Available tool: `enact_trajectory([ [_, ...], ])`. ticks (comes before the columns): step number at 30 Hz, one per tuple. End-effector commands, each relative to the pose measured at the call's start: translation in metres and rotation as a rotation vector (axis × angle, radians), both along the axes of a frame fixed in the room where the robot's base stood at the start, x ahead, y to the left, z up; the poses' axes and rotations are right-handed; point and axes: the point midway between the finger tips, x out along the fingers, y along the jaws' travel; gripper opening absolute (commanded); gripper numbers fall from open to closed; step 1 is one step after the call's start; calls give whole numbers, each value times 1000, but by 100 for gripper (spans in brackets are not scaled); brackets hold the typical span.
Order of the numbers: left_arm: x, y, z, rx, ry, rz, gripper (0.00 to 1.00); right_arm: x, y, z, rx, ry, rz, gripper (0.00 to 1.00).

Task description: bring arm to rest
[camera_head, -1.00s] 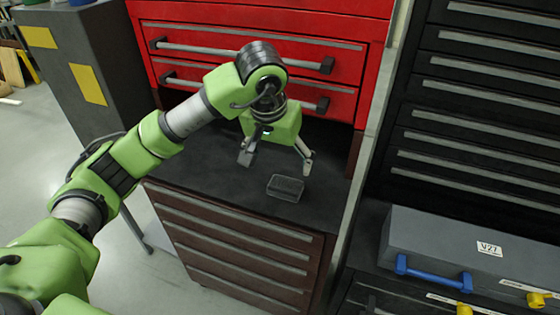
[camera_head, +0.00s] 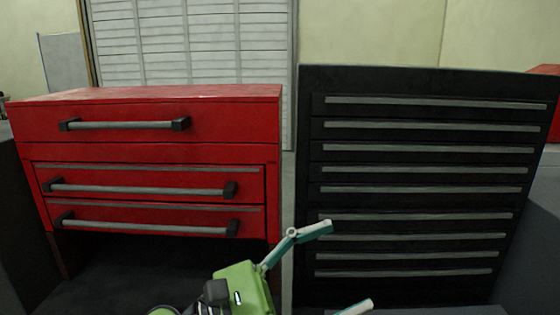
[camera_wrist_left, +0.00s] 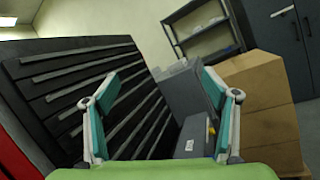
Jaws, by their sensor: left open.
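My left gripper (camera_head: 338,268) is low in the middle of the head view, its green body cut by the bottom edge. Its two fingers point right and stand apart, with nothing between them. In the left wrist view the gripper (camera_wrist_left: 158,100) also shows both teal-padded fingers spread wide and empty. The black drawer cabinet (camera_head: 420,146) stands behind it. My right gripper is in neither view.
A red drawer cabinet (camera_head: 160,152) stands at left, over a dark recess. The left wrist view shows a grey case (camera_wrist_left: 182,92), stacked brown boxes (camera_wrist_left: 262,95) and a dark shelf rack (camera_wrist_left: 170,34). Open air surrounds the fingers.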

Motion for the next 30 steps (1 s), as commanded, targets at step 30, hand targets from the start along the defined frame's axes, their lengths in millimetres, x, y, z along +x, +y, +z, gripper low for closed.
enact_trajectory([
  [30, -83, 293, -391, 2093, -1591, -657, 78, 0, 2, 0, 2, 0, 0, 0],
])
